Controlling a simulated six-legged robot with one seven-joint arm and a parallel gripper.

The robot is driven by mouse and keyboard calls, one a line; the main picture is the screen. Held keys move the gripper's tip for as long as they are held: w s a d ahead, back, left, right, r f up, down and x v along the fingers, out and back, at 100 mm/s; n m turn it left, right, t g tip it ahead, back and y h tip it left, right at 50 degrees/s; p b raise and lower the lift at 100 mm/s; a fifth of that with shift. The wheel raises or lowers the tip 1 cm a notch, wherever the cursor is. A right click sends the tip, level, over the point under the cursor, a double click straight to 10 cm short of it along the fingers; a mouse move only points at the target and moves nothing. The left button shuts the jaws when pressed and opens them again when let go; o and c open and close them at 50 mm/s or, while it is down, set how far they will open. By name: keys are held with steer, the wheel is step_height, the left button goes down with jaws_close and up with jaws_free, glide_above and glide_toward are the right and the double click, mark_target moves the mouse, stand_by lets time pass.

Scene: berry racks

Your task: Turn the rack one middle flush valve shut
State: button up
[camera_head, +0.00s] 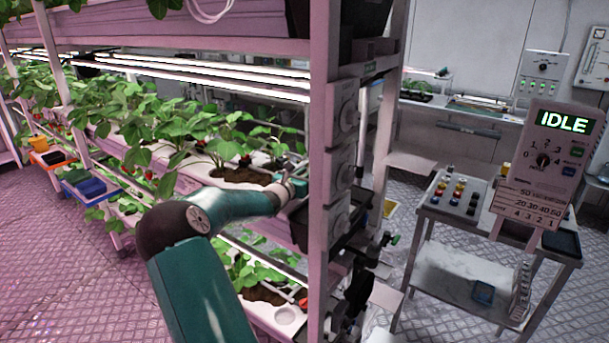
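The near end of the strawberry rack (318,150) stands in the middle of the head view. My teal arm reaches up from the bottom. My gripper (298,187) is at the end of the middle plant trough (240,174), left of the rack post and apart from the green handle. It is small and partly hidden, so its finger opening cannot be made out.
Three pale round-faced units (347,112) are stacked on the rack end. A dark bin (300,222) sits below the gripper. A panel reading IDLE (565,122) and a metal cart (470,225) stand at right.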

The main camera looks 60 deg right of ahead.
jaws_close()
steer(key=shift+m+g, duration=0.5)
steer(key=shift+g, duration=0.3)
steer(key=o, duration=0.5)
jaws_free()
steer(key=a, duration=0.4)
steer(key=w+a, duration=0.1)
steer(key=a, duration=0.4)
steer(key=w+a, duration=0.1)
steer(key=a, duration=0.3)
steer(key=shift+w+a, duration=0.15)
steer(key=shift+a, duration=0.2)
